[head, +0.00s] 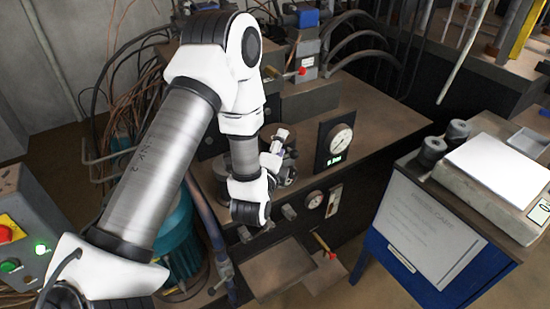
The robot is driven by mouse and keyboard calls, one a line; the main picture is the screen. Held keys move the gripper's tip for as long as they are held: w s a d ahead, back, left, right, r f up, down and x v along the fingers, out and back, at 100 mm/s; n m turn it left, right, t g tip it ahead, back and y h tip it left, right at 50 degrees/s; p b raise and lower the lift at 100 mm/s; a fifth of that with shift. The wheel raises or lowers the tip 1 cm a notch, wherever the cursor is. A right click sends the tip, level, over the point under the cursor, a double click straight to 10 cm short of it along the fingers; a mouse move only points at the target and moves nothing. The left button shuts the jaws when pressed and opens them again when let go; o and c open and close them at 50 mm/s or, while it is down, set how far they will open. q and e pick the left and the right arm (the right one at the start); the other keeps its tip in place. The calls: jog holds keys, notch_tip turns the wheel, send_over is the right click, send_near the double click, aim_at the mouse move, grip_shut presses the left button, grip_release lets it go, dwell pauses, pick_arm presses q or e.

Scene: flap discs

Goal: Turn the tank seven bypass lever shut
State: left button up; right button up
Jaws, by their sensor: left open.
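My left arm reaches in from the left, and its open gripper (282,168) is over the brown bench, just left of the gauge panel. My wrist partly hides it, and I see nothing held in it. A lever with a red tip (324,245) sticks out at the bench front, below and right of the gripper and apart from it. Another small red-tipped handle (302,71) is on the grey block at the back. No readable label shows which one belongs to tank seven. My right gripper is out of view.
A black panel with a round gauge (341,139) and green digits stands close right of the gripper. A blue cabinet (416,251) with a white tray is at the right. Hoses (368,42) and copper wires crowd the back. The bench top right of the panel is clear.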

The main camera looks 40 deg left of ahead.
pick_arm(q)
jog(key=shift+s+d+f, duration=0.2)
jog(key=shift+f, duration=0.2)
